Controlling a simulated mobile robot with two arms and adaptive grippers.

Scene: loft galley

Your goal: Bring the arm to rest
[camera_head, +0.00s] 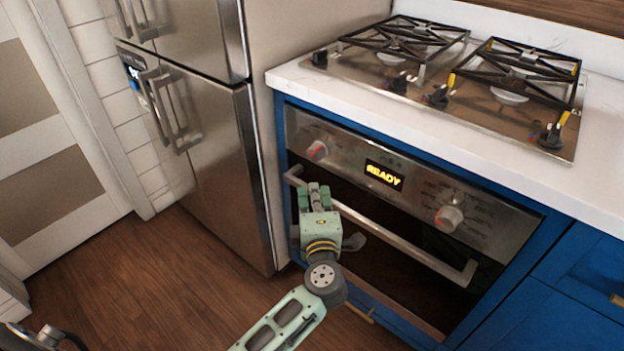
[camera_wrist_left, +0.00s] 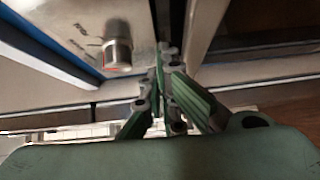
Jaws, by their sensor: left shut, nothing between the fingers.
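My left gripper (camera_head: 318,196) is in front of the oven, near the left end of the oven handle (camera_head: 400,236). Its fingers are shut with nothing held. In the left wrist view the fingers (camera_wrist_left: 164,75) are together, with an oven knob (camera_wrist_left: 117,52) to their left. Whether the gripper touches the handle cannot be told. My left arm (camera_head: 285,322) comes up from the bottom of the head view. My right gripper does not show clearly in either view.
The oven (camera_head: 476,210) is closed and its display reads READY. A steel fridge (camera_head: 222,160) stands to the left. A gas cooktop (camera_head: 455,75) sits on the white counter (camera_head: 603,170) above.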

